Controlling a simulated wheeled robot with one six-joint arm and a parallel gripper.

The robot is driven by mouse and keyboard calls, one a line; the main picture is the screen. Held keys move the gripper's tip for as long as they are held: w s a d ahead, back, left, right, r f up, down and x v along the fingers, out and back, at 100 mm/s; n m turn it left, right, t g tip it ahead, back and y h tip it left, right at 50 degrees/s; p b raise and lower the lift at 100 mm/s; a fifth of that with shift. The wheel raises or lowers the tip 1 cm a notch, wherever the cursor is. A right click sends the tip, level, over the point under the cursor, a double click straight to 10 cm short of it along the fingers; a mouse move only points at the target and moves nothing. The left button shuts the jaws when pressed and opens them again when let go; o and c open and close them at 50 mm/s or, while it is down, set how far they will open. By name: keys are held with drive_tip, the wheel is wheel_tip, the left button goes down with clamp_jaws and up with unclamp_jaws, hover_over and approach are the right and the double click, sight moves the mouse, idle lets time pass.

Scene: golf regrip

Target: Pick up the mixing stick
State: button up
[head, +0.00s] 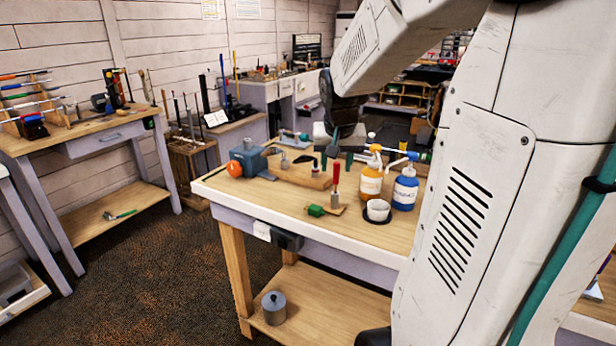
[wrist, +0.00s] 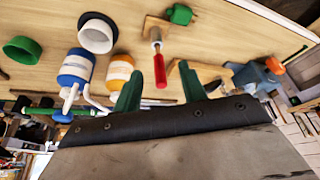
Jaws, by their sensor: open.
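A stick with a red handle (head: 336,174) stands upright in a grey holder on a small wooden base on the workbench; I take it to be the mixing stick. In the wrist view, its red handle (wrist: 160,72) appears between my two green fingers. My gripper (head: 335,160) is open and points down at the bench, with the handle's top showing between and just below its fingertips in the head view. In the wrist view my gripper (wrist: 161,78) has empty space on both sides of the handle. Contact is not visible.
A green piece (head: 315,211) sits on the same base. A white cup (head: 378,209), an orange pump bottle (head: 371,181) and a blue pump bottle (head: 405,190) stand close on the right. A blue vise (head: 248,160) is at the left. The bench's front left is clear.

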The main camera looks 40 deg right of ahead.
sight(336, 179)
drive_tip(key=x, duration=0.3)
drive_tip(key=d+x, duration=0.1)
drive_tip(key=x, duration=0.1)
drive_tip(key=w+x, duration=0.1)
drive_tip(key=x, duration=0.2)
drive_tip(key=shift+d, duration=0.35)
clamp_jaws()
